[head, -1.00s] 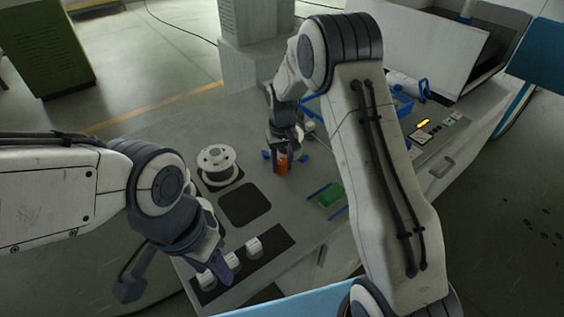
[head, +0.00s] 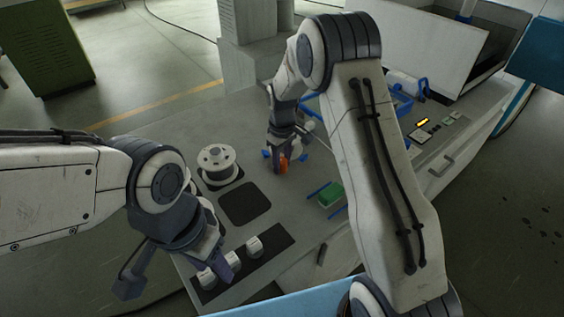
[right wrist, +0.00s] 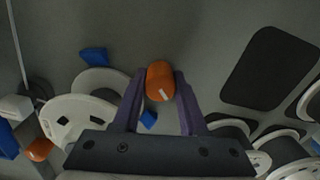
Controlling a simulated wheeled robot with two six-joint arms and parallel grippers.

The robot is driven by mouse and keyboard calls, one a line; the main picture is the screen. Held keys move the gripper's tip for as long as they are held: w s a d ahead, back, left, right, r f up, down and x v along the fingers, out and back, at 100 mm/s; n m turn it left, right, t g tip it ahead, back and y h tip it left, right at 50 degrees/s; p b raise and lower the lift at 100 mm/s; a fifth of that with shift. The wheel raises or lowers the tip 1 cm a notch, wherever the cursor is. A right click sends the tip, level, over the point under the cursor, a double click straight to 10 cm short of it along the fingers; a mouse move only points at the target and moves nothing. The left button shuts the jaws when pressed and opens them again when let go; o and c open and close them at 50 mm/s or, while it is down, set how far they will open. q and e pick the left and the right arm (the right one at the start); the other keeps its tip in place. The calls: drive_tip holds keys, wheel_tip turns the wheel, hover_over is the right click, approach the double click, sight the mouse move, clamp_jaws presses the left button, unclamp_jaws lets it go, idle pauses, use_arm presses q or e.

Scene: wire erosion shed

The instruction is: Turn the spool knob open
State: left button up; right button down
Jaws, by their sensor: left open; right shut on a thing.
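The orange spool knob (head: 284,164) stands near the middle of the bench in the head view. In the right wrist view the knob (right wrist: 160,80) sits between the two dark fingers, with a short white mark on its face. My right gripper (head: 283,152) is shut on the knob from above; its fingers hide part of the knob's sides in the head view.
A white spool (head: 217,162) stands left of the knob, with a dark square mat (head: 245,203) before it. Small white spools (head: 254,246) sit on a black strip at the front. A green block (head: 329,194) lies right, between blue rails. My right arm covers much of the bench's right side.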

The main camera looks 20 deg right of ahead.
sight(282, 160)
drive_tip(key=shift+w+r, duration=0.1)
drive_tip(key=shift+c, duration=2.2)
unclamp_jaws()
wheel_tip(282, 160, up, 10)
drive_tip(key=shift+r+b, duration=0.15)
drive_tip(key=shift+b, duration=0.75)
